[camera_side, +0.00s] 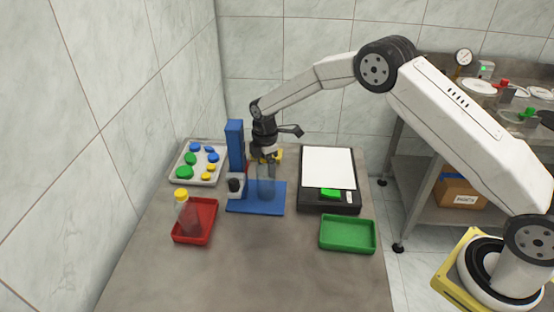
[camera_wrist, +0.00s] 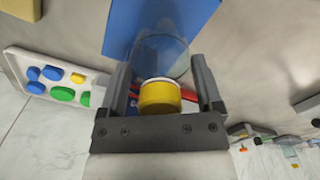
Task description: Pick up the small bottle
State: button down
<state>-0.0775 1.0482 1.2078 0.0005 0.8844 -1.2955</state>
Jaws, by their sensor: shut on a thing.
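A small clear bottle (camera_side: 266,184) stands upright at the blue base plate of the feeder stand in the side view. In the wrist view its yellow cap (camera_wrist: 160,97) with a white rim sits between the fingers, and its clear round body (camera_wrist: 160,55) shows beyond. My gripper (camera_side: 266,158) points down at the bottle's top and is shut on it there. I cannot tell whether the bottle's bottom touches the plate. A second bottle (camera_side: 188,212) with a yellow cap leans in the red tray (camera_side: 192,236) at the left.
The blue upright (camera_side: 235,146) is close to the left of my gripper. A tray of coloured caps (camera_side: 180,160) lies at the back left. A black scale (camera_side: 328,206) with a white plate and the green tray (camera_side: 347,247) stand to the right. The front table is clear.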

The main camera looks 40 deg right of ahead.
jog(key=shift+r, duration=0.15)
jog(key=shift+r, duration=0.45)
jog(key=s+r, duration=1.1)
jog(key=s, duration=0.3)
jog(key=shift+d+r, duration=0.4)
jog(key=shift+d, duration=0.05)
